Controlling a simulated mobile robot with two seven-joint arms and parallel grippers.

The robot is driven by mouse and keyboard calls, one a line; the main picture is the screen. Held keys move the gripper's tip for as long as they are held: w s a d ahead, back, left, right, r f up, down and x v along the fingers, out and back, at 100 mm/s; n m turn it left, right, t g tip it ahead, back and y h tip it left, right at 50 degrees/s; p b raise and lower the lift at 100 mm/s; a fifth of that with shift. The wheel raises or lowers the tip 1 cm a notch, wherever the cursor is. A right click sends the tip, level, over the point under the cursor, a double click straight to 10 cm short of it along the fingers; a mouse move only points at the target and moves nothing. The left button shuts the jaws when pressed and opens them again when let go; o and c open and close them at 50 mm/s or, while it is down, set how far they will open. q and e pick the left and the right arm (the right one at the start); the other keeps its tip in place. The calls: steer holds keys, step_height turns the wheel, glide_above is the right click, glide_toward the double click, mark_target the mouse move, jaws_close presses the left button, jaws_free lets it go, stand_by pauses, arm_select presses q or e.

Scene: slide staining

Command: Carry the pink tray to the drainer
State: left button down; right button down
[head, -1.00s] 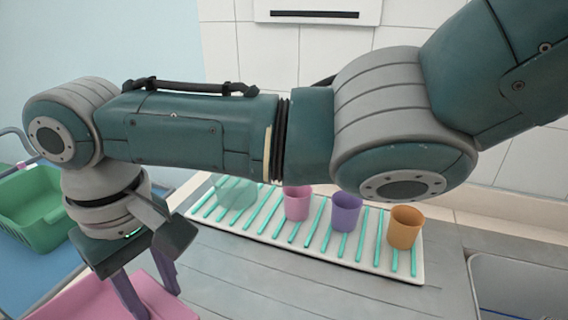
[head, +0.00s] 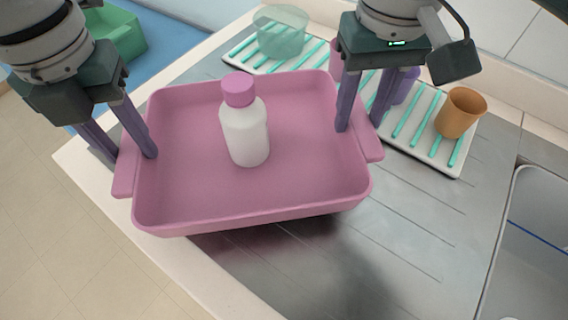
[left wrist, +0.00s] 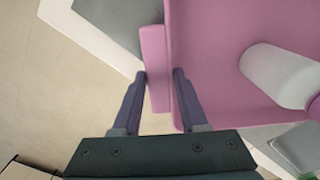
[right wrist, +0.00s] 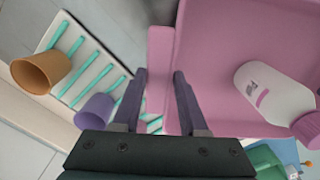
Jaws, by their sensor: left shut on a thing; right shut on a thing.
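The pink tray (head: 290,205) is roughly level in the head view, with a white bottle with a pink cap (head: 246,135) standing in it. My left gripper (head: 132,160) is shut on the tray's left handle, which also shows in the left wrist view (left wrist: 155,60). My right gripper (head: 360,128) is shut on the right handle, also seen in the right wrist view (right wrist: 160,60). The grooved grey metal drainer (head: 420,240) lies under and right of the tray. A dark shadow under the tray suggests it is raised; the gap is hard to judge.
A white rack with teal bars (head: 455,165) stands behind, holding an orange cup (head: 461,112), a purple cup (head: 405,86), a partly hidden pink cup and a clear teal vessel (head: 280,32). The sink (head: 530,230) is at right. A green basket (head: 118,35) is at back left.

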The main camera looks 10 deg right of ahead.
stand_by(0.4)
